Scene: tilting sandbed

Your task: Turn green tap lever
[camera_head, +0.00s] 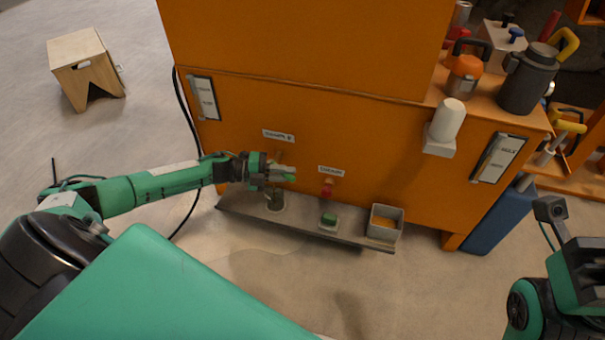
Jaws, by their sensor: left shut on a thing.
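The left arm reaches in from the left to the front of the orange cabinet (330,120). My left gripper (277,173) is at the left tap, under a small white label (278,135). It is shut on the green tap lever (290,177), whose end shows just right of the fingers. The gripper hides most of the tap. A dark cup-like vessel (276,200) stands below it on a narrow shelf (300,229). My right arm shows at the right edge, away from the cabinet; its fingers are not visible.
A red tap (327,188) sits right of the left gripper, above a green-topped block (328,219). A grey bin (385,222) stands at the shelf's right end. A white dispenser (445,127) and flasks (527,78) are at upper right. A wooden stool (80,65) is far left.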

